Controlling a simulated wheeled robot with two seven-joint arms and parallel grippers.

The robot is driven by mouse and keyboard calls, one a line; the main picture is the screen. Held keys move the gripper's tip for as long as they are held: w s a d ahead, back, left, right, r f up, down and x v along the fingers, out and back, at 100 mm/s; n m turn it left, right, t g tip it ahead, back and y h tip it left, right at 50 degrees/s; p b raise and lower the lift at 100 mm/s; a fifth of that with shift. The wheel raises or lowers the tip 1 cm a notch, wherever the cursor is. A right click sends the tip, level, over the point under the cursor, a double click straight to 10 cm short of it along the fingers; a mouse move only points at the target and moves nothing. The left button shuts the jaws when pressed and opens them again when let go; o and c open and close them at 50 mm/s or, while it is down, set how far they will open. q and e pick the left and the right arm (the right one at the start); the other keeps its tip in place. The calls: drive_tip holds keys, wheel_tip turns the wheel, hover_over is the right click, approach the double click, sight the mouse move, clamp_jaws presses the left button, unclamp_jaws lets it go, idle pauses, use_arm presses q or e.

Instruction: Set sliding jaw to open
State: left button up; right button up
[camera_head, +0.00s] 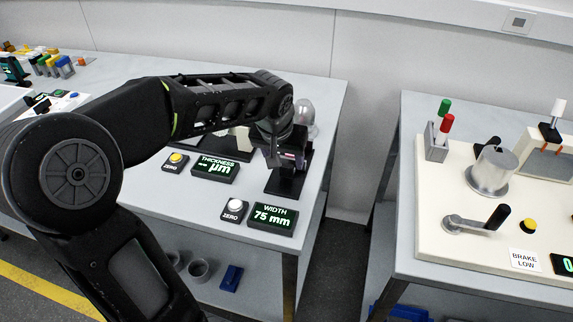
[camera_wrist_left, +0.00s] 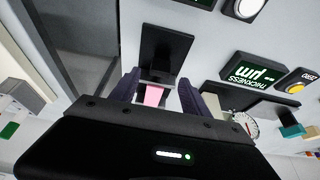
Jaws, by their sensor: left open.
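The sliding jaw belongs to a dark gauge (camera_head: 285,184) on the left bench, which my left gripper largely hides in the head view. The width display (camera_head: 272,216) in front of it reads 75 mm. My left gripper (camera_head: 288,158) is over this gauge. In the left wrist view my left gripper (camera_wrist_left: 157,92) has its two purple fingers apart, with a pink piece (camera_wrist_left: 155,95) between them and the dark gauge base (camera_wrist_left: 164,50) beyond. I cannot tell whether the fingers touch the pink piece. My right gripper is not in view.
A thickness display (camera_head: 215,167), a yellow zero button (camera_head: 176,159) and a white zero button (camera_head: 235,205) sit close by on the bench (camera_head: 325,100). A gap separates it from the right bench, which holds a crank (camera_head: 478,222) and a metal cylinder (camera_head: 491,172).

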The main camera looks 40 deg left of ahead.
sight(286, 165)
use_arm(q)
drive_tip(key=shift+x, duration=2.4)
drive_tip(key=shift+c, duration=0.3)
clamp_jaws()
